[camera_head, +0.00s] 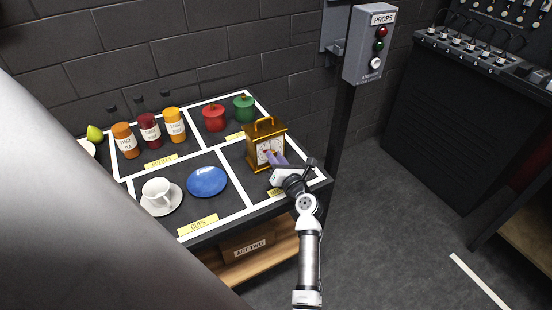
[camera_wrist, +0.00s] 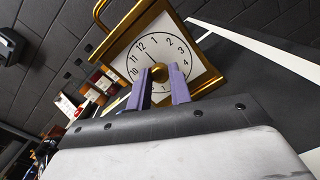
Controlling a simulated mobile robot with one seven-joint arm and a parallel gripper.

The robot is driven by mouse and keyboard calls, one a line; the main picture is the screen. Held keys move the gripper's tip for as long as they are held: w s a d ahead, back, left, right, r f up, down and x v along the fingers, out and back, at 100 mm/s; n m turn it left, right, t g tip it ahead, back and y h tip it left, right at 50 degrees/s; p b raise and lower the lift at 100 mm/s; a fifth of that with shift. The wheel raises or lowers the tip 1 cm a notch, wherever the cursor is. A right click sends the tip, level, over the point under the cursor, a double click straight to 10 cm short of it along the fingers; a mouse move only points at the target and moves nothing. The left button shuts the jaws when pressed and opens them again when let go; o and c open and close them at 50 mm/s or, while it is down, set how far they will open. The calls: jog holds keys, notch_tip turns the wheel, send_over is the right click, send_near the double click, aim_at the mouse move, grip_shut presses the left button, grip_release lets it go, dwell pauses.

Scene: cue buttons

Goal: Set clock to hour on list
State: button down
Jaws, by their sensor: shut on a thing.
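In the wrist view the clock's face (camera_wrist: 185,50) shows tilted, with black numerals. My gripper (camera_head: 275,158) reaches the face from the front. In the wrist view its two purple fingers (camera_wrist: 160,82) are closed on a round gold knob (camera_wrist: 158,71) at the middle of the face. A short dark hand appears to point near 12. The fingers hide the lower numerals. I cannot make out an hour list.
The table (camera_head: 244,213) has white-lined sections. It holds labelled bottles (camera_head: 150,131), red and green pots (camera_head: 213,118), a cup on a saucer (camera_head: 158,192) and a blue plate (camera_head: 207,181). A PROPS button box (camera_head: 370,45) stands behind right. Floor at right is clear.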

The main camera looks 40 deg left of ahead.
jog(key=shift+m, duration=1)
jog(key=c, duration=1.3)
grip_release()
jog(key=b+v, duration=0.2)
jog(key=v, duration=1.2)
jog(key=shift+r+b, duration=0.1)
jog(key=shift+b, duration=0.2)
